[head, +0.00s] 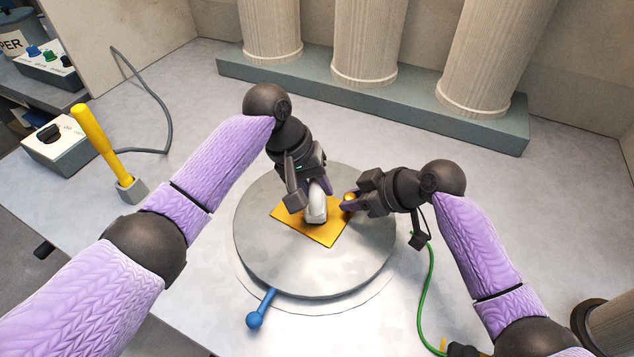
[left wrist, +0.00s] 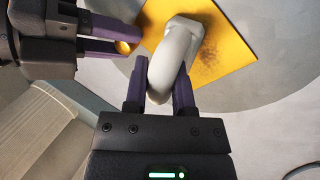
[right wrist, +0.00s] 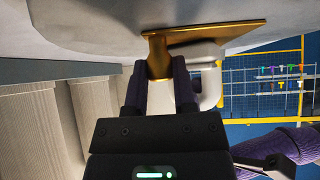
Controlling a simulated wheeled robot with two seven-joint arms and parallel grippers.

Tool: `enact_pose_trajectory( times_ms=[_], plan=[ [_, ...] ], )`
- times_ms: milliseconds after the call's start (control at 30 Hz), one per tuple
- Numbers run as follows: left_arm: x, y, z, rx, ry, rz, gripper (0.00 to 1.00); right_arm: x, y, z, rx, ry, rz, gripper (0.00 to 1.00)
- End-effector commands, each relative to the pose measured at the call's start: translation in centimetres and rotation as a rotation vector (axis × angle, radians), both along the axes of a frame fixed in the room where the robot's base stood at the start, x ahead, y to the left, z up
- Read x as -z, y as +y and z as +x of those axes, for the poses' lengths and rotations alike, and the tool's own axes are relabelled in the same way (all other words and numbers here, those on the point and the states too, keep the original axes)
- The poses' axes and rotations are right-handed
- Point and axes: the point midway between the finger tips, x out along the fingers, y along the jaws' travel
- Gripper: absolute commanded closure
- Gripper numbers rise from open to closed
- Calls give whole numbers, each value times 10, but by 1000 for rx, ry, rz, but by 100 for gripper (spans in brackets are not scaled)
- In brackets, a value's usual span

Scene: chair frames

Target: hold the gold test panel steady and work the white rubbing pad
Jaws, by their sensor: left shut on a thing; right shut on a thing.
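The gold test panel (head: 322,232) lies flat on the round grey turntable (head: 268,258). The white rubbing pad (head: 316,207) rests on the panel. My left gripper (left wrist: 162,92) is shut on the pad's white handle (left wrist: 175,55). A dark smudge shows on the panel (left wrist: 208,70) beside the pad in the left wrist view. My right gripper (right wrist: 155,80) is shut on the panel's gold knob (right wrist: 159,55), at the panel's right corner in the head view. The underside of the pad is hidden.
A blue-knobbed lever (head: 255,318) sticks out at the turntable's front. A yellow-handled tool (head: 95,135) stands in a holder at left, near a switch box (head: 60,145). Stone columns (head: 368,45) on a plinth line the back. A green cable (head: 431,290) lies at right.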

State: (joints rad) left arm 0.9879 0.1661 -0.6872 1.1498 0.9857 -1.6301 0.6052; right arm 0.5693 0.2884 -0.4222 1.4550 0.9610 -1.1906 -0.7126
Motion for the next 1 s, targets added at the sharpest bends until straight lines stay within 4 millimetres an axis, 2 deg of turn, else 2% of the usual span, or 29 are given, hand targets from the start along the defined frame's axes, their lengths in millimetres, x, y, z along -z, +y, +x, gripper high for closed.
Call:
enact_pose_trajectory(
  times_ms=[233,567,1000],
  plan=[
    [-1,-8,14,-1,-1,0,100,0,0,0,-1,-1,1,100],
    [-1,-10,17,0,-1,0,100,0,0,0,-1,-1,1,100],
    [2,1,-1,-1,1,2,100,0,0,0,1,-1,1,100]
  ],
)
